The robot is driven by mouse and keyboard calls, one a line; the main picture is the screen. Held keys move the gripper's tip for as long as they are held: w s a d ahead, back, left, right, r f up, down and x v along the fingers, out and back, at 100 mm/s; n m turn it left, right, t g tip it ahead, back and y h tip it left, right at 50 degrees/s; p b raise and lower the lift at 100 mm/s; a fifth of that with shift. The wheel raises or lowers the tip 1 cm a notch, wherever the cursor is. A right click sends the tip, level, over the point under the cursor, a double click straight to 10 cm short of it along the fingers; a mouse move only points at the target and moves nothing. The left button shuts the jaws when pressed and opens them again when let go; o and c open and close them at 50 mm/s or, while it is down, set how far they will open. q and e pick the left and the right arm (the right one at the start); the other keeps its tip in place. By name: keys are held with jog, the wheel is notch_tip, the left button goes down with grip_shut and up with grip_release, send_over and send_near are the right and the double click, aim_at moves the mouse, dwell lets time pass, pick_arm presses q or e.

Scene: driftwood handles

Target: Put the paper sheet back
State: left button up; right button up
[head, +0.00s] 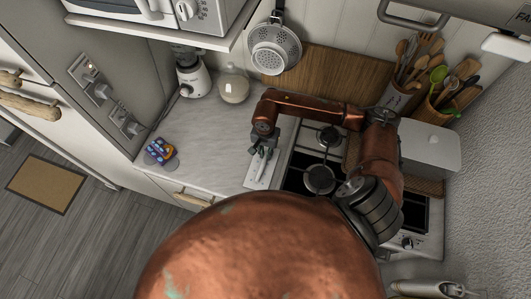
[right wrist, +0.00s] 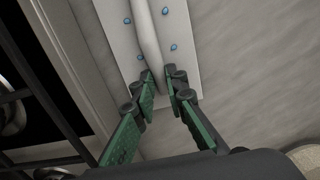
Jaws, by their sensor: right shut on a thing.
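The paper sheet (head: 263,176) is a narrow white strip on the grey counter, left of the stove. In the right wrist view the sheet (right wrist: 184,62) shows blue dots and a pale raised ridge along its middle. My right gripper (head: 260,152) is over the sheet. In the right wrist view its green-padded fingers (right wrist: 160,78) are shut on the ridge. The fingers hide part of the sheet. I cannot tell whether the sheet is lifted off the counter. My left gripper is not in view.
The stove (head: 318,178) with black grates lies right of the sheet. The counter between is clear.

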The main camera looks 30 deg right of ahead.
jog(key=shift+f, duration=0.2)
jog(key=o, duration=0.9)
notch_tip(320, 180, up, 12)
